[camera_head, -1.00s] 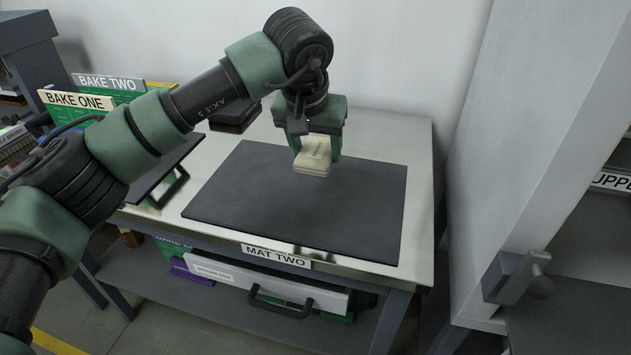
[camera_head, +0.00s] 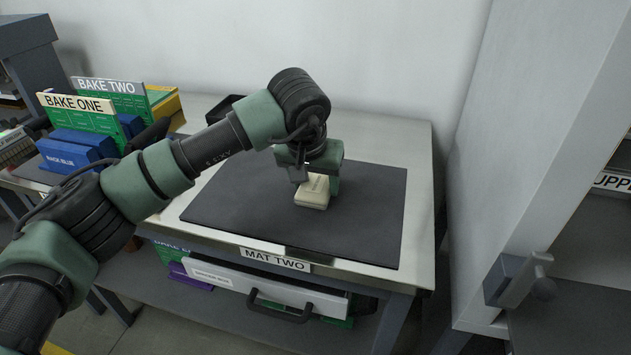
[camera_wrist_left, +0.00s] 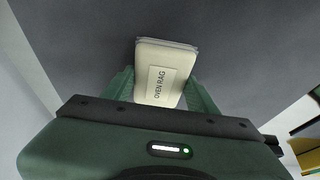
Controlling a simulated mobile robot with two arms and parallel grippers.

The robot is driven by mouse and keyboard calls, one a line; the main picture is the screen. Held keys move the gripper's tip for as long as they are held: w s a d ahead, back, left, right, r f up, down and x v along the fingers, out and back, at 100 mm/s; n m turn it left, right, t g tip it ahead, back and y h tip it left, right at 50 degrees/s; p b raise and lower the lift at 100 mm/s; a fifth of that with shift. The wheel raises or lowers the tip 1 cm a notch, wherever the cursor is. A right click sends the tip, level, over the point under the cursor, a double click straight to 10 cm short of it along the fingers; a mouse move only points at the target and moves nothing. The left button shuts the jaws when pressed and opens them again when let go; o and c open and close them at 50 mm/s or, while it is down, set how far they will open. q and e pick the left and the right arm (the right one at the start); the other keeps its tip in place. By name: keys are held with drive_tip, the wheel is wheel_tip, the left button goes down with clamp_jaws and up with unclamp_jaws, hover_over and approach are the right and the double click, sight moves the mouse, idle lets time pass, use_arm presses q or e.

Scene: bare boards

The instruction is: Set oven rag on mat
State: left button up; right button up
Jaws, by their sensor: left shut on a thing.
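The oven rag (camera_head: 313,193) is a cream folded block, held by my left gripper (camera_head: 316,185) over the middle of the dark mat (camera_head: 240,205). The mat lies on a steel table above the label MAT TWO. In the left wrist view the rag (camera_wrist_left: 163,75) shows its OVEN RAG label between the two green fingers of my left gripper (camera_wrist_left: 162,90), which are shut on it. The rag is at or very near the mat surface; I cannot tell whether it touches. My right gripper is not in view.
Signs BAKE ONE (camera_head: 75,103) and BAKE TWO (camera_head: 108,87) stand at the left with blue and green items. A grey cabinet (camera_head: 540,130) with a handle (camera_head: 520,278) stands at the right. The mat around the rag is clear.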

use_arm(q)
drive_tip(key=o, duration=1.2)
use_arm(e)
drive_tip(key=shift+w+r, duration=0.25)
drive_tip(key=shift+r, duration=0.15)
use_arm(q)
drive_tip(key=shift+v, duration=0.9)
drive_tip(key=p+v, duration=0.1)
drive_tip(key=v, duration=0.9)
drive_tip(key=shift+r, duration=0.2)
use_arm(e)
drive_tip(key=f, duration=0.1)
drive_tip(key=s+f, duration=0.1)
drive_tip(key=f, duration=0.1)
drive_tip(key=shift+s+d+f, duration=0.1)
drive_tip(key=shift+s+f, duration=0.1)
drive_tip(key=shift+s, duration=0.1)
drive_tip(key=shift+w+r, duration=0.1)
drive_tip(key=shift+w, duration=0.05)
